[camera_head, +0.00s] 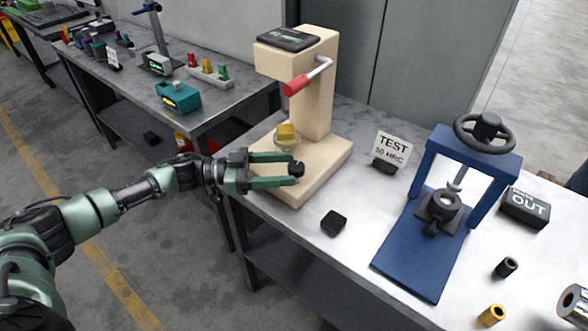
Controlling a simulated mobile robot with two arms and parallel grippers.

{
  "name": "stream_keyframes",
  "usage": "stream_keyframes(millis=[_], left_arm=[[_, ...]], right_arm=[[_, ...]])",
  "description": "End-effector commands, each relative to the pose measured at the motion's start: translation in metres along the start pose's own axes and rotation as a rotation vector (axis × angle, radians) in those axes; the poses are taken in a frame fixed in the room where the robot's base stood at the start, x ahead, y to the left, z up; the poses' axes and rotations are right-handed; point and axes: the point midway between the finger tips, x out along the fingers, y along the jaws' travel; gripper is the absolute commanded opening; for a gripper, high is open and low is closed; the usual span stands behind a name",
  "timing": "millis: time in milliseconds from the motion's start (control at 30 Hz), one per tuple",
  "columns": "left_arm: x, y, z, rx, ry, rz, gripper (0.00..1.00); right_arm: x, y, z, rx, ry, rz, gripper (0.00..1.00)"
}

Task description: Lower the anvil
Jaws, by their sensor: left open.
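The cream hardness tester (325,95) stands on the bench, with a red-handled lever (297,84) at its upper side. Its round anvil (288,146) is a small pale disc under the head, and a yellow block (287,131) sits on it. A black knob (297,169) shows at the front of the tester, below the anvil. My left gripper (293,169) is open, with its two green fingers pointing right and their tips on either side of the knob. I cannot tell whether the fingers touch it. The anvil's support is partly hidden. My right gripper is not in view.
A blue press (428,240) with a black handwheel stands to the right, beside a TEST sign (393,149) and an OUT block (525,207). A small black block (334,222) lies near the bench's front edge. Another bench (215,107) stands at the back left.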

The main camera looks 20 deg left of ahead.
Motion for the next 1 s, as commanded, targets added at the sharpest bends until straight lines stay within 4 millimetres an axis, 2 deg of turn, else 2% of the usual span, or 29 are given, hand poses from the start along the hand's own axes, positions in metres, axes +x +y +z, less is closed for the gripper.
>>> stream_keyframes(millis=[100, 300, 1000], left_arm=[[-0.022, 0.0, 0.003, 0.0, -0.002, -0.002, 0.59], [-0.043, 0.0, 0.001, 0.0, 0.0, -0.001, 0.59], [-0.046, 0.0, 0.0, -0.001, 0.001, -0.001, 0.59]], right_arm=[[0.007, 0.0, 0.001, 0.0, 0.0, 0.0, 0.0], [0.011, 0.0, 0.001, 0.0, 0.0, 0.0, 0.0], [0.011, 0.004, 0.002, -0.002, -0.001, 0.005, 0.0]])
